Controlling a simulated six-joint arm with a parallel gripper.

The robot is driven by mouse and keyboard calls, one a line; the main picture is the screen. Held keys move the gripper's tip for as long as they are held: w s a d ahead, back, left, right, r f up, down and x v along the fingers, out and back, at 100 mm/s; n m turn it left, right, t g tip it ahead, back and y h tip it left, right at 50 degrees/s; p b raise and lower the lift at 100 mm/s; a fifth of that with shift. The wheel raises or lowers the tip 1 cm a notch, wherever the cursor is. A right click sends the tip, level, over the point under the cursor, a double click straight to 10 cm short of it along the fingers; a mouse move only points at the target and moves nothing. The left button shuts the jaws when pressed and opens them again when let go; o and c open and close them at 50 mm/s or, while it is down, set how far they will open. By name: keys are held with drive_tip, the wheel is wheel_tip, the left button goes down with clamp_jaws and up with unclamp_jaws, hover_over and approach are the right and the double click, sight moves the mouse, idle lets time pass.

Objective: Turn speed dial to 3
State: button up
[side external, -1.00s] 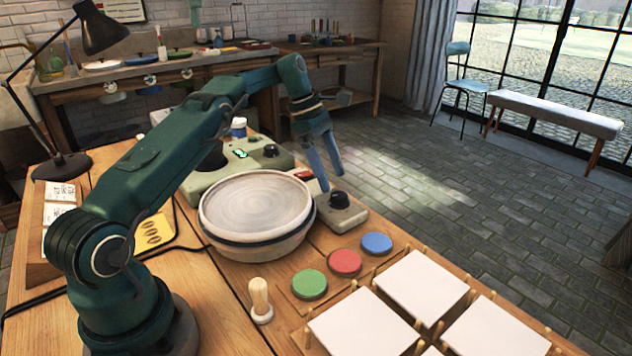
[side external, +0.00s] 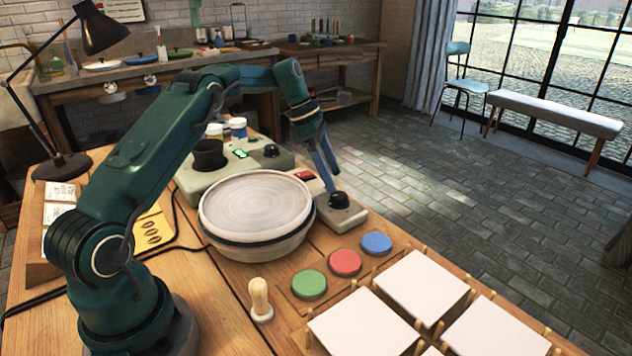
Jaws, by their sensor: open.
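A black dial (side external: 340,201) sits on a small grey control box (side external: 351,216) just right of the round pottery wheel (side external: 256,206). A red switch (side external: 304,176) is at the box's far end. My gripper (side external: 333,187) points down with its blue fingers open, the tips right at the dial's far side. From this angle I cannot tell whether they touch it or straddle it. Any numbers around the dial are too small to read. A second black dial (side external: 271,151) is on the larger grey-green box (side external: 285,161) with a lit green display (side external: 240,154) behind the wheel.
Green (side external: 309,284), red (side external: 345,262) and blue (side external: 377,243) round pads lie in front of the control box. Several white square tiles (side external: 424,284) stand between wooden pegs at the front right. A wooden-handled brush (side external: 261,298) stands near the wheel.

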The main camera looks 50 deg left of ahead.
sight(338, 194)
drive_tip(key=shift+s+d+r+n, duration=0.2)
drive_tip(key=shift+s+d+n, duration=0.05)
drive_tip(key=shift+s+n, duration=0.3)
drive_tip(key=shift+s+d+r, duration=0.3)
drive_tip(key=shift+s+r, duration=0.05)
drive_tip(key=shift+s, duration=0.1)
drive_tip(key=shift+r, duration=0.1)
drive_tip(key=shift+x, duration=2.4)
drive_tip(key=shift+w, duration=0.2)
clamp_jaws()
